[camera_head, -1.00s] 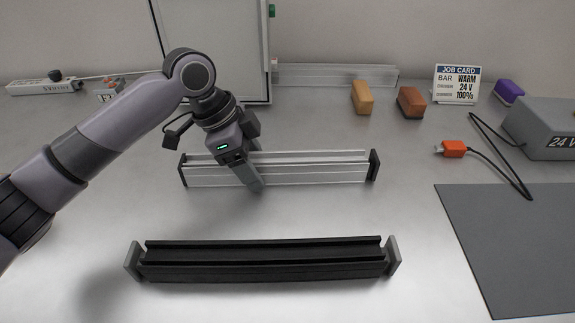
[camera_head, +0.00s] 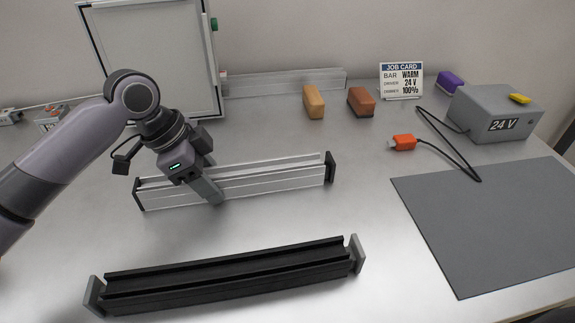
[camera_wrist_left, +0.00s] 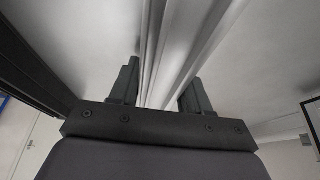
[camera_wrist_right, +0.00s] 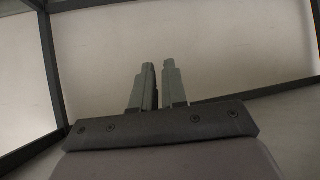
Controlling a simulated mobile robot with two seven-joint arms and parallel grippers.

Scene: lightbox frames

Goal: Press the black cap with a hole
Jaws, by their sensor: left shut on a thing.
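A silver channel bar (camera_head: 255,181) lies on the table, with a black cap on its left end (camera_head: 139,194) and a black cap with a hole on its right end (camera_head: 330,168). My left gripper (camera_head: 212,198) is shut on the silver bar, left of its middle and away from both caps. In the left wrist view the silver bar (camera_wrist_left: 168,62) runs between the two fingers. My right gripper (camera_wrist_right: 157,85) shows only in its own wrist view. Its fingers are close together with a thin gap and nothing visible between them.
A black bar (camera_head: 230,273) with grey end caps lies in front. Orange (camera_head: 313,104) and brown (camera_head: 361,103) blocks, a job card (camera_head: 401,80) and an orange plug (camera_head: 402,142) lie behind and right. A grey mat (camera_head: 490,215) and a 24 V box (camera_head: 495,112) are at the right.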

